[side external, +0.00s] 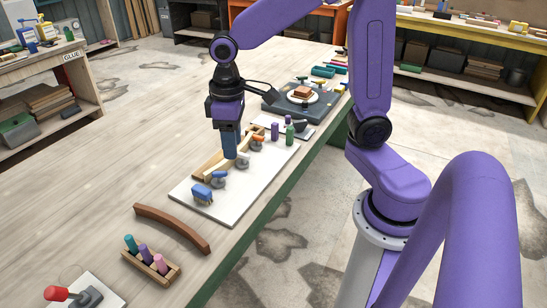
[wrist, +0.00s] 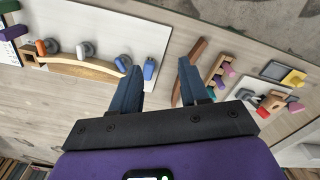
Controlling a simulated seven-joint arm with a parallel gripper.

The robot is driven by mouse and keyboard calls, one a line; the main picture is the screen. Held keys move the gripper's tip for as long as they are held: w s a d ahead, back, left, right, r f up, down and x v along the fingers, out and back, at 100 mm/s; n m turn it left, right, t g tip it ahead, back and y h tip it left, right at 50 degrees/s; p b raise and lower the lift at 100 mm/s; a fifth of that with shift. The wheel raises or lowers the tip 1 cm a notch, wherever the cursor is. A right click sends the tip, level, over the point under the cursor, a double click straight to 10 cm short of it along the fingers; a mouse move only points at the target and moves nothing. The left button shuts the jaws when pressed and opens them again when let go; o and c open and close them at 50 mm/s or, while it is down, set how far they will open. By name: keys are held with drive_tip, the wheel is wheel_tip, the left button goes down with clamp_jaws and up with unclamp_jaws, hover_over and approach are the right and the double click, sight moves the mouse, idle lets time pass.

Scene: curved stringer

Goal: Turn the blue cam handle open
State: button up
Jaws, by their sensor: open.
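The blue cam handle (side external: 219,175) sits on a round grey cam on the white board (side external: 190,210). In the wrist view the handle (wrist: 121,64) is just left of the left finger. My gripper (side external: 229,156) points down over the board, behind the blue handle in the side view. Its fingers (wrist: 160,82) are apart and empty. I cannot tell its exact height above the board.
White (side external: 243,160) and orange (side external: 258,138) cam handles line the wooden form (side external: 212,164). A brown curved strip (side external: 172,228) and a peg rack (side external: 151,266) lie nearer. The bench left of the board is clear.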

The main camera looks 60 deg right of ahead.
drive_tip(key=s+a+n, duration=0.1)
drive_tip(key=s+n, duration=0.3)
drive_tip(key=s, duration=0.6)
drive_tip(key=shift+s, duration=0.4)
drive_tip(key=shift+f, duration=0.1)
drive_tip(key=shift+c, duration=0.9)
drive_tip(key=shift+w, duration=0.25)
drive_tip(key=shift+c, duration=0.5)
drive_tip(key=m, duration=0.2)
hover_over(219, 171)
wheel_tip(219, 171, down, 2)
wheel_tip(219, 171, down, 17)
drive_tip(key=shift+r, duration=0.15)
